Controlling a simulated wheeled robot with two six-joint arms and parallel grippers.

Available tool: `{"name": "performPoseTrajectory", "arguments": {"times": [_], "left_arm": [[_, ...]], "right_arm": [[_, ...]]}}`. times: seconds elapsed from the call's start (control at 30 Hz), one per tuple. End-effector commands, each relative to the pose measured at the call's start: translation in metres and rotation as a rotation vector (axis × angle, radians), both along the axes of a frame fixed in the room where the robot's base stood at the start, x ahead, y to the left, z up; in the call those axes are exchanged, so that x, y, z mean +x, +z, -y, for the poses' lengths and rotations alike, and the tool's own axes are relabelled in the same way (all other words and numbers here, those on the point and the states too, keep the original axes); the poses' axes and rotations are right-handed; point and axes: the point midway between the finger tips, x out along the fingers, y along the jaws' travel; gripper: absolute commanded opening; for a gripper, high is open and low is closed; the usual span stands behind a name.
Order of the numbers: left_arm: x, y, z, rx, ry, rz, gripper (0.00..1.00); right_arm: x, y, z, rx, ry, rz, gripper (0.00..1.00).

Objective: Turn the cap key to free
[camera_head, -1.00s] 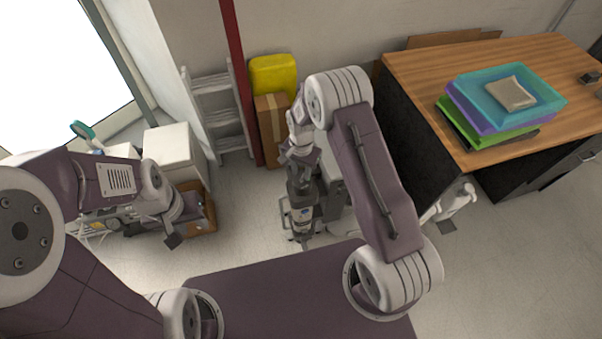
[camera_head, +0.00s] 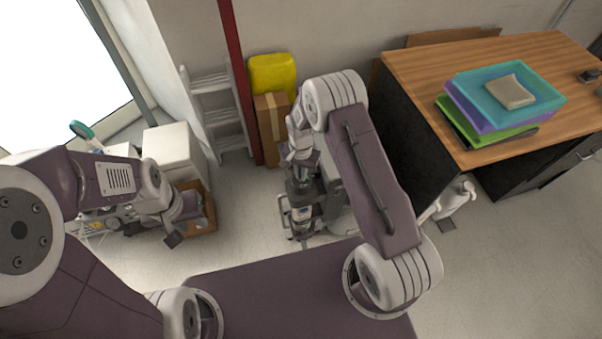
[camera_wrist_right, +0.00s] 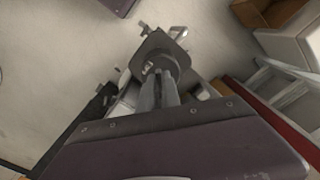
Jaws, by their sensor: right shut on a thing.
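In the right wrist view, the two fingers of my right gripper (camera_wrist_right: 158,92) are close together on a small grey part, which I take to be the cap key (camera_wrist_right: 158,62). It sits on a dark grey rounded cap or plate (camera_wrist_right: 150,45). In the head view, my right gripper (camera_head: 302,186) reaches down onto the top of the dark compressor unit (camera_head: 303,214). The gripper and arm hide much of the unit, and the key's angle cannot be told. My left gripper (camera_head: 173,239) hangs at the left, away from the unit; its jaw opening is unclear.
A desk (camera_head: 420,75) with stacked trays (camera_head: 480,130) stands at the right. A cardboard box (camera_head: 268,150), a yellow container (camera_head: 272,75) and a grey ladder (camera_head: 212,100) stand behind. A white cabinet (camera_head: 170,150) is at the left. Floor between is clear.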

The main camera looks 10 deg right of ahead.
Motion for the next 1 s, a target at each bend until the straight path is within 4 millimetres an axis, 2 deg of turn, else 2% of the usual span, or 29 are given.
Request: {"name": "performPoseTrajectory", "arguments": {"times": [0.7,1.0], "left_arm": [[-0.0001,-0.0072,0.0000,0.000,0.000,0.000,0.36],[0.0000,-0.0085,0.0000,0.000,0.000,0.000,0.36]], "right_arm": [[0.0001,-0.0004,-0.0001,0.000,0.570,0.000,0.00],[0.0001,-0.0001,-0.0001,0.000,0.738,0.000,0.00]]}}
